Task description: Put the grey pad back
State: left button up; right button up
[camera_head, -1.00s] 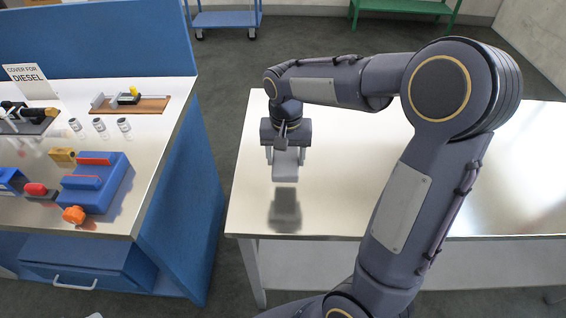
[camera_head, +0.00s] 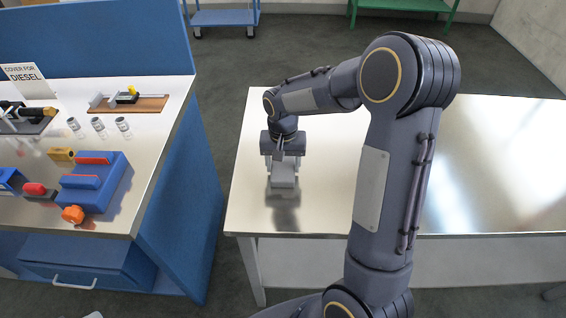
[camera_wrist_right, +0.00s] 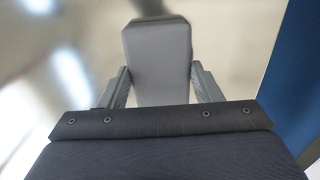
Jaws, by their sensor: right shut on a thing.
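The grey pad (camera_head: 283,174) is a small light-grey block under my right gripper (camera_head: 283,163), low over the left part of the bare metal table. In the right wrist view the pad (camera_wrist_right: 158,62) sits between the two fingers of the right gripper (camera_wrist_right: 160,88), which is shut on it. A darker reflection lies just in front of the pad on the tabletop. I cannot tell whether the pad touches the table. My left gripper is not in view.
The metal table (camera_head: 490,190) is otherwise clear. A blue workbench (camera_head: 150,130) stands to the left across a gap, with a blue and red device (camera_head: 95,185), small glass jars (camera_head: 98,128), a brown board (camera_head: 135,104) and a "COVER FOR DIESEL" sign (camera_head: 25,78).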

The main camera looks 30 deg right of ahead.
aim_at(283, 168)
jog(key=o, duration=0.9)
jog(key=shift+o, duration=0.2)
notch_tip(283, 168, up, 12)
jog(key=s+a+n+t+y, duration=0.2)
jog(key=s+a, duration=0.1)
jog(key=s, duration=0.8)
jog(key=s+a+n+t+y, duration=0.1)
jog(key=s+a+n+t, duration=0.1)
jog(key=s, duration=0.9)
jog(key=shift+a+n+t+y, duration=0.4)
jog(key=shift+a+t, duration=0.4)
jog(key=shift+a, duration=0.35)
jog(key=shift+s, duration=0.1)
